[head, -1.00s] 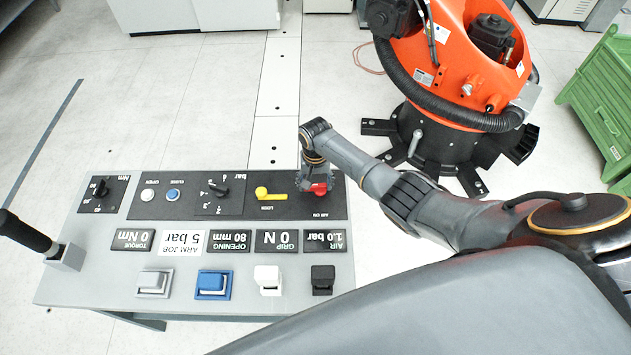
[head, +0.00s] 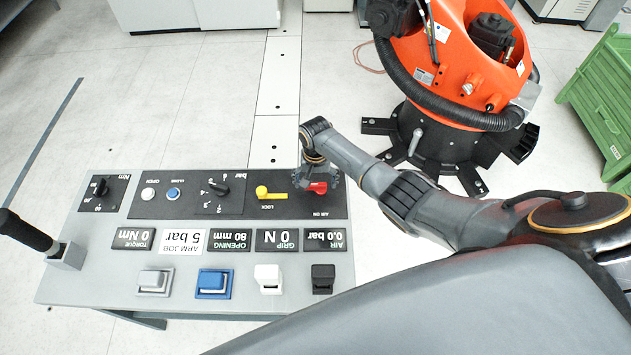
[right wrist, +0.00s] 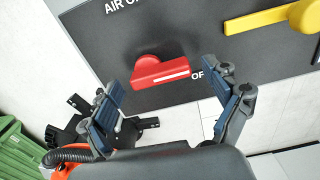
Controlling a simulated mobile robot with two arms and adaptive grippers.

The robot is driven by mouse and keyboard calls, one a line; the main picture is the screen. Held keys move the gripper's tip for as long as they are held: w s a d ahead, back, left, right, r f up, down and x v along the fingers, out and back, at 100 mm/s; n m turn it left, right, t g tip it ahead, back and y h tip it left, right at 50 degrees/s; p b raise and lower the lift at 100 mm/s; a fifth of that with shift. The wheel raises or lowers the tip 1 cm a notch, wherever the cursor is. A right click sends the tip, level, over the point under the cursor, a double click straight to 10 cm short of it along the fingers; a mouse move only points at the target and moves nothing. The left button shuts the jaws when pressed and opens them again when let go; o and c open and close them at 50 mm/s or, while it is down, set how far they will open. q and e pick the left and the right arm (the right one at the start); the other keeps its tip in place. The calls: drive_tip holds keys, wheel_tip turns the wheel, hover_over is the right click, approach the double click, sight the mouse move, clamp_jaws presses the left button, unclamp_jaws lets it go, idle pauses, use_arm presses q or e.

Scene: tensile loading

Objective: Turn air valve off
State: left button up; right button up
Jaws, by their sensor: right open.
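The air valve is a red handle (head: 319,187) at the right end of the console's black panel. It also shows in the right wrist view (right wrist: 158,70), where its white-striped bar points toward the partly hidden "OF…" label. My right gripper (head: 316,178) is over the valve. In the right wrist view my right gripper (right wrist: 170,84) is open, its two blue-padded fingers apart on either side of the handle's end, with visible gaps. The air readout (head: 323,240) shows 0.0 bar. My left gripper is not in view.
A yellow lock lever (head: 270,194) sits just left of the valve. The console (head: 100,270) also bears knobs, buttons and several rocker switches. An orange robot arm (head: 455,55) stands behind on a black base. A green crate (head: 600,105) is at the right.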

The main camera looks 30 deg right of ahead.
sight(316, 184)
drive_tip(key=shift+r, duration=0.15)
wheel_tip(316, 184, up, 12)
idle(0.5)
drive_tip(key=shift+f, duration=0.2)
